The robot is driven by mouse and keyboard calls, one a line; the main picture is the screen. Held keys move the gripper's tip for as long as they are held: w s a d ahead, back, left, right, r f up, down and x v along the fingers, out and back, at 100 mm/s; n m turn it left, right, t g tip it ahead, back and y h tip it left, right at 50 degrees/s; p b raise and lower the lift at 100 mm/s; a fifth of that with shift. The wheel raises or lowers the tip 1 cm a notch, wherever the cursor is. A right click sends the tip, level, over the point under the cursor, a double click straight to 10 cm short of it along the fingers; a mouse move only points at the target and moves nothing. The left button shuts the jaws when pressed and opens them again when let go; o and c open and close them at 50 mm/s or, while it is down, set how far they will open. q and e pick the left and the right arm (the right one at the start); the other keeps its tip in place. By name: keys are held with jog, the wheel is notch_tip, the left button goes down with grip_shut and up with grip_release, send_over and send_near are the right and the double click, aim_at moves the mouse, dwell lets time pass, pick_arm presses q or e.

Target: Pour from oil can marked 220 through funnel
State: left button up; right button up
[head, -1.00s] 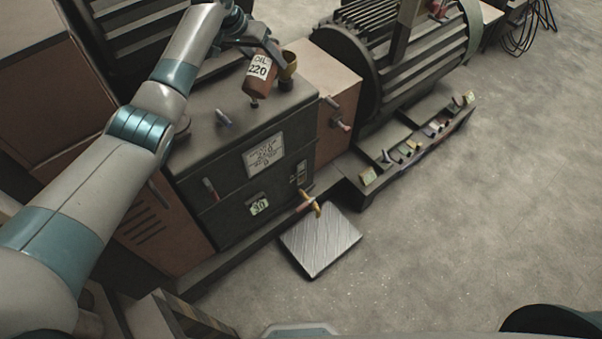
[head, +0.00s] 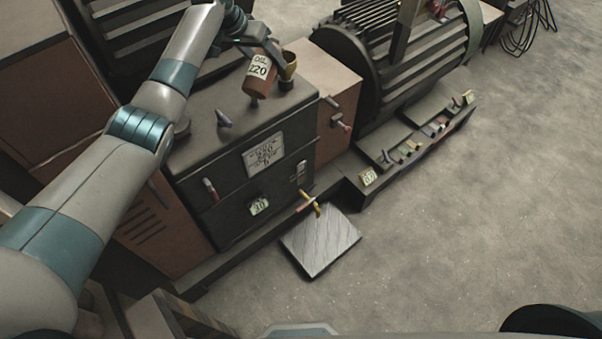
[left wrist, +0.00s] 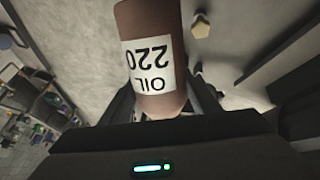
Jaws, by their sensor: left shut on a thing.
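The reddish-brown oil can marked 220 (head: 258,75) is above the dark machine box in the head view, a little tilted. It fills the middle of the left wrist view (left wrist: 148,25), its white label upside down there. My left gripper (head: 256,45) is shut on the can; its dark fingers (left wrist: 155,104) flank the can in the left wrist view. My right gripper is not in view.
The dark machine box (head: 205,135) has a handle (head: 223,118) on top and a data plate on its front. A finned motor (head: 405,60) stands to the right. Open floor is at right.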

pick_arm(q)
jog(key=shift+w+r, duration=0.1)
jog(key=shift+r, duration=0.15)
jog(key=shift+w+d+r+g, duration=0.15)
jog(key=shift+w+r+g, duration=0.05)
jog(key=shift+r+g, duration=0.2)
jog(key=shift+y, duration=0.3)
jog(key=shift+w, duration=0.1)
dwell(2.8)
jog(key=shift+w+d+r+g+b, duration=0.1)
jog(key=shift+w+r+g+b, duration=0.2)
jog(key=shift+b, duration=0.35)
jog(key=shift+s+r+g+b, duration=0.1)
jog(key=shift+r+g+b, duration=0.1)
jog(key=shift+g+b, duration=0.15)
jog(key=shift+r+y, duration=0.1)
jog(key=shift+y, duration=0.2)
